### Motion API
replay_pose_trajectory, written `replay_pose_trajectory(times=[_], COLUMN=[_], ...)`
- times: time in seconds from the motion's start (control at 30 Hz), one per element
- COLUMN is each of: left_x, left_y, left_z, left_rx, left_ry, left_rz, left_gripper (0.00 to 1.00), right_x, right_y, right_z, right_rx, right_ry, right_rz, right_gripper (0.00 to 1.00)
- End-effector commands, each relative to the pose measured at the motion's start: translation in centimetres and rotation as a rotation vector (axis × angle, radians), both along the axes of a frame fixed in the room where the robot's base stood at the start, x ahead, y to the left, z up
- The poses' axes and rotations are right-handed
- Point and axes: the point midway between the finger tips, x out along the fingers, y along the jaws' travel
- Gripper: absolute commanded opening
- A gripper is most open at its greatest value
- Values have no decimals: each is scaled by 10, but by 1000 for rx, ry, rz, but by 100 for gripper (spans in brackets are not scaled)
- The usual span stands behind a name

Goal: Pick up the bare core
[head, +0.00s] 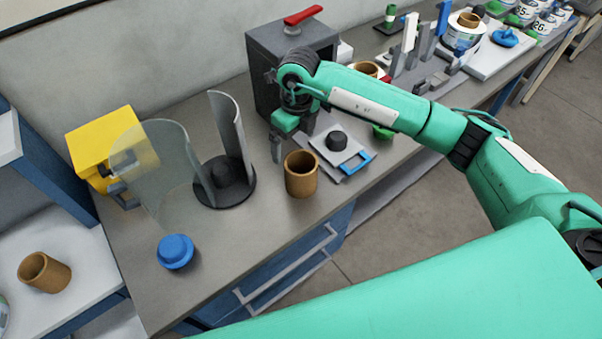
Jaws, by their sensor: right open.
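A bare brown core (301,178) stands upright on the grey bench, its hollow top showing. My right gripper (290,146) reaches in from the right and hangs just behind and above this core, pointing down. It is open and empty, with no visible contact with the core. Another brown core (46,274) lies tilted on the white shelf at the left. A third core (367,69) shows partly behind my right arm. My left gripper is out of view.
A clear curved guard and a black round holder (225,193) stand left of the core. A blue knob (175,252) sits near the bench's front. A grey box with a red handle (303,15) stands behind. A small plate with a black knob (337,141) lies right of the core.

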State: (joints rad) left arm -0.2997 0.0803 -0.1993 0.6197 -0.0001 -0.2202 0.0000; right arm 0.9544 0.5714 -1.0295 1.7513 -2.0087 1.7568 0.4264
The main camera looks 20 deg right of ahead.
Motion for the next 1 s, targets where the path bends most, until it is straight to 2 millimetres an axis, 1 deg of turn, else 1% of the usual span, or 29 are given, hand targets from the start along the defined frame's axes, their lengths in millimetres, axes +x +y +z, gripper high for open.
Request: replay_pose_trajectory(times=[0.03,0.1,0.17,0.4,0.5,0.6,0.73,0.87,1.0], left_x=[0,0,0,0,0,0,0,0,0], left_y=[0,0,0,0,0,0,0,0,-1], left_z=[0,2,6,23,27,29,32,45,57], left_rx=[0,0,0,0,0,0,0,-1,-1], left_ry=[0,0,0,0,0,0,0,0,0], left_rz=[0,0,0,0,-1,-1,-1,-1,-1], left_gripper=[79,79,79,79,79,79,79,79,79], right_x=[3,5,5,4,4,4,4,2,1], right_y=[-8,-14,-16,-16,-15,-15,-15,-16,-16], right_z=[2,0,-6,-52,-68,-78,-83,-94,-110], right_rx=[-35,-64,-74,-73,-71,-70,-70,-70,-70], right_ry=[-4,-6,-4,-3,-3,-4,-5,-2,-2], right_rz=[-8,-17,-20,-21,-19,-18,-18,-18,-19], right_gripper=[100,100,100,100,100,100,100,100,100])
